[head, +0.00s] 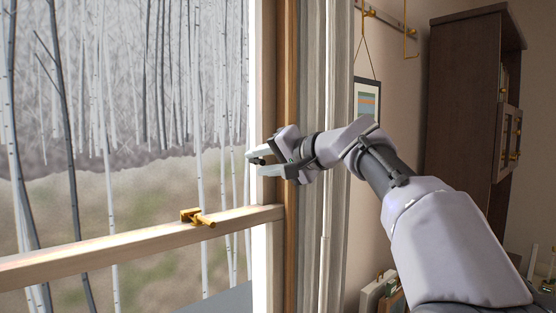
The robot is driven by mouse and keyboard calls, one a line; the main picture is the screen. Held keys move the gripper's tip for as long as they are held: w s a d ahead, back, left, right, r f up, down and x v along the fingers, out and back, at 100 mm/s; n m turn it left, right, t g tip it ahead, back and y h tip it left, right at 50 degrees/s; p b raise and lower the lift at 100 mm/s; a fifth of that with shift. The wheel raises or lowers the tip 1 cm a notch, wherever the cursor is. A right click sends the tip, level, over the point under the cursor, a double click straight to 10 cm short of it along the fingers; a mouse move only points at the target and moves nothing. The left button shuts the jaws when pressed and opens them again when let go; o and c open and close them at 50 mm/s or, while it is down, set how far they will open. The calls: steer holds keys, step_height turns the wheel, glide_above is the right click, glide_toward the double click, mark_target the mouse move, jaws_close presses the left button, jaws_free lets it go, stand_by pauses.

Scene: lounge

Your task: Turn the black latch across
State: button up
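A brass-coloured latch (197,217) sits on top of the wooden window rail (130,239), with its handle pointing to the lower right. It looks gold, and I see no latch that is clearly black. My gripper (258,163) is up and to the right of the brass latch, in front of the window's right frame, and apart from the latch. Its fingers point left and stand apart with a gap between them. A small dark bit shows at the fingertips; I cannot tell whether it is a finger pad or something else.
The window's right frame (289,90) and a pale curtain (337,80) stand behind my wrist. A dark wooden cabinet (462,110) stands at the right. A framed picture (367,101) hangs on the wall. The space above the rail left of my gripper is clear.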

mark_target(256, 160)
steer(key=p+v, duration=0.1)
steer(key=v, duration=1.5)
steer(key=shift+s+d, duration=0.2)
steer(key=shift+s, duration=0.1)
steer(key=shift+r, duration=0.1)
steer(key=w+a+r+m+y+p, duration=0.35)
steer(key=a+m+y+p, duration=0.45)
steer(key=p, duration=1.5)
steer(key=s+d+f+m+t+h+p, duration=0.1)
steer(key=s+f+m+t+h+p, duration=0.15)
steer(key=m+h+p, duration=0.5)
steer(key=s+d+f+m+t+h+p, duration=0.15)
steer(key=f+m+h+p, duration=0.25)
steer(key=m+p, duration=0.55)
steer(key=shift+m+t, duration=0.4)
steer(key=p+x, duration=0.1)
steer(key=x, duration=0.5)
steer(key=p+x, duration=0.1)
steer(key=x, duration=0.4)
steer(key=p+x, duration=0.2)
steer(key=x, duration=0.4)
steer(key=shift+w+a+f, duration=0.1)
steer(key=shift+w+f, duration=0.2)
steer(key=shift+f, duration=0.05)
